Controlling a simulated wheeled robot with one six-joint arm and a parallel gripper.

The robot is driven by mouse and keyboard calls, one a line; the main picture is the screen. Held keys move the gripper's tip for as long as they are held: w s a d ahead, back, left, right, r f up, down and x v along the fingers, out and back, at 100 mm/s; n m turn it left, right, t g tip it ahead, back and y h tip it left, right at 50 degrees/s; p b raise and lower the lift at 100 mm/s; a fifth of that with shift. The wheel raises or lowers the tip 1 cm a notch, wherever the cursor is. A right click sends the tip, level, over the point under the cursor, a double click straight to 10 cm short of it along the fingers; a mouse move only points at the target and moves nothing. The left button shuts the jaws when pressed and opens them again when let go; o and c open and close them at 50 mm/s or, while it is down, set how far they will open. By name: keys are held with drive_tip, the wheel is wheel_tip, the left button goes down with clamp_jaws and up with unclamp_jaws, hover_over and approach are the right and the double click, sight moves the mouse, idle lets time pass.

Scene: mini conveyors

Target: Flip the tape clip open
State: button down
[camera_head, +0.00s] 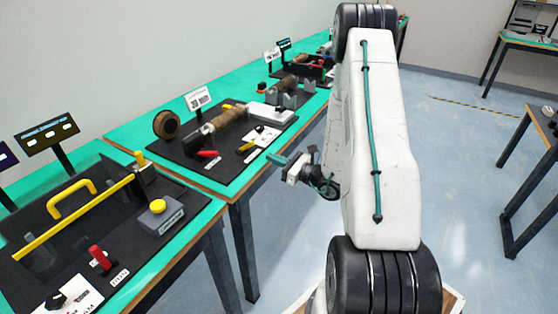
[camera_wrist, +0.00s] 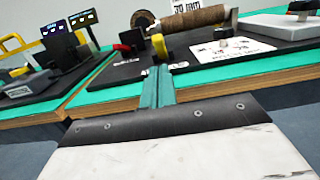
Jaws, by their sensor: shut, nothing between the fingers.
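My gripper (camera_head: 277,158) reaches left toward the middle table's front edge, its teal fingers together and empty. In the wrist view the shut fingers (camera_wrist: 157,88) point at the same station, apart from its parts. That station has a small yellow lever (camera_head: 248,146) beside a white card, also in the wrist view (camera_wrist: 159,46). A red lever (camera_head: 207,153) sits left of it, also in the wrist view (camera_wrist: 122,48). I cannot tell which of these parts is the tape clip. A brown roll (camera_head: 222,121) lies behind them.
A brown spool (camera_head: 166,124) stands at the station's back left. A white block (camera_head: 270,114) is at its right. The near left table holds a black station with a yellow bar (camera_head: 75,215) and a yellow button (camera_head: 158,206).

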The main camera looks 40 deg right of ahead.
sight(260, 161)
drive_tip(key=x, duration=0.6)
